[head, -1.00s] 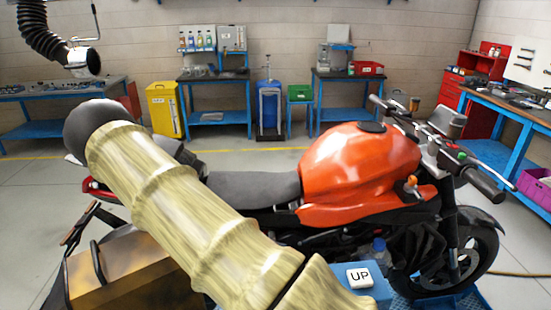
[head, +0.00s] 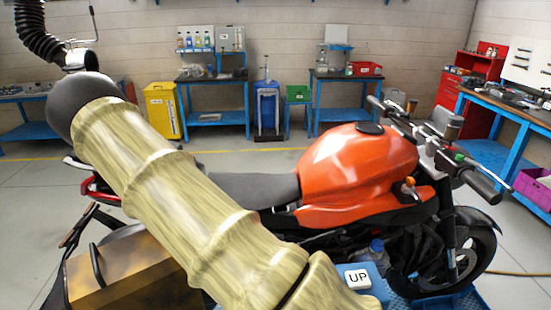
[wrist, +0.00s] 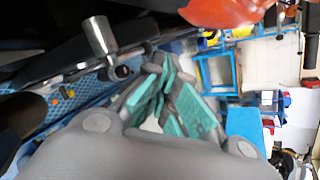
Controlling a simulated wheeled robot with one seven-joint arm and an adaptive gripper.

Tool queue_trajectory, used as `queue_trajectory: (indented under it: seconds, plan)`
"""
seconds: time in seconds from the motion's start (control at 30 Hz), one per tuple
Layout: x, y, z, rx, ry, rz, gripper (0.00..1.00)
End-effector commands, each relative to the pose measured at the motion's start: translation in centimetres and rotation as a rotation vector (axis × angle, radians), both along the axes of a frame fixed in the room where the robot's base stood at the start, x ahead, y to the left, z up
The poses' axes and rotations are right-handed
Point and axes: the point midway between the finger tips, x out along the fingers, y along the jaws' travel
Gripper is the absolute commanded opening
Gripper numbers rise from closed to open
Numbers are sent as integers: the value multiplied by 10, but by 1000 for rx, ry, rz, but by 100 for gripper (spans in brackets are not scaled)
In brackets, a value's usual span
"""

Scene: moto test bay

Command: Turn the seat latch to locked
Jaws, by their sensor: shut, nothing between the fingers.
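The motorcycle has a dark seat (head: 250,187) behind an orange tank (head: 355,165) in the head view; my arm covers part of its rear. I cannot pick out the seat latch for certain. In the wrist view a silver, short cylindrical metal part (wrist: 99,36) with a smaller round end below it stands out at upper left, beside the fingers. My gripper (wrist: 155,72), with teal finger pads, is shut and empty just right of that part; I cannot tell whether they touch. My gripper does not show in the head view.
A brown box (head: 135,277) with a black handle sits at lower left. A workbench (head: 525,112) stands at right. The floor between motorcycle and back wall is open.

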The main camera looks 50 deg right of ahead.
Motion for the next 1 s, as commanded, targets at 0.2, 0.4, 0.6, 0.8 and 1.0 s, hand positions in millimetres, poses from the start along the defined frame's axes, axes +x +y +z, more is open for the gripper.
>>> queue_trajectory:
  seconds: [0.2,0.4,0.6,0.8,1.0]
  plan:
    - [0,1,30,1,-2,0,0]
    - [0,1,44,0,-1,1,0]
    - [-1,1,47,1,1,0,0]
    - [-1,1,47,1,1,0,0]
    - [-1,1,47,1,1,0,0]
